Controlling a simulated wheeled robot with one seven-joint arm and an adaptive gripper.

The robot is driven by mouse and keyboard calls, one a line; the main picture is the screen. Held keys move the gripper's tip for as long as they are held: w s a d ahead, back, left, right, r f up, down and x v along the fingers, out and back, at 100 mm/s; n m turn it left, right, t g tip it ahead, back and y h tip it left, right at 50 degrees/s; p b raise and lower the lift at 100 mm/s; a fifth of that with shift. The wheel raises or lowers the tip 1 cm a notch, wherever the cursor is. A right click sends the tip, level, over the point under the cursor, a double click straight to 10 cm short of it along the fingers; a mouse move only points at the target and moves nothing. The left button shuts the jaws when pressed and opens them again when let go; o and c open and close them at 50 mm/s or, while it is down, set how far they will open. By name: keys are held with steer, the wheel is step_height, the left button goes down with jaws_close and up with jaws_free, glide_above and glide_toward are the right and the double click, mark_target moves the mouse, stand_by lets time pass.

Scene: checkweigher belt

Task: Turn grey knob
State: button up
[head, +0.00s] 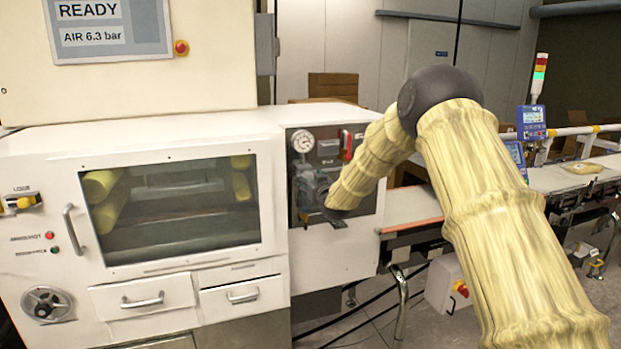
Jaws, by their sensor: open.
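The recessed panel (348,136) on the right of the white machine holds a round pressure gauge (303,141) and a red-handled lever (347,145). My arm, in a pale yellow sleeve, reaches from the right to this panel. My gripper (309,192) is at the panel's lower left, below the gauge, open, seen small and partly covered by my wrist. Grey parts sit around it; I cannot tell a grey knob apart from the gripper there, nor whether they touch. A grey handwheel (46,304) with a dark hub is at the machine's lower left, far from my gripper.
The machine has a windowed door (172,262) with a grey handle (74,232) and two drawers below. A yellow knob (22,203) is at the far left. A conveyor belt (412,208) runs right, behind my arm, past blue display units (531,122) and a signal tower (538,76).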

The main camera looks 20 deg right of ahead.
steer(key=shift+w, duration=0.1)
steer(key=c, duration=1)
steer(key=shift+c, duration=0.2)
steer(key=shift+o, duration=0.2)
steer(key=shift+f+n+b, duration=0.2)
steer(key=shift+n+b, duration=0.4)
steer(key=shift+b, duration=0.4)
steer(key=shift+n+b, duration=1)
steer(key=shift+b, duration=0.2)
steer(key=shift+r+n+b, duration=0.25)
steer(key=shift+n+b, duration=0.5)
steer(key=shift+n, duration=0.15)
steer(key=o, duration=1)
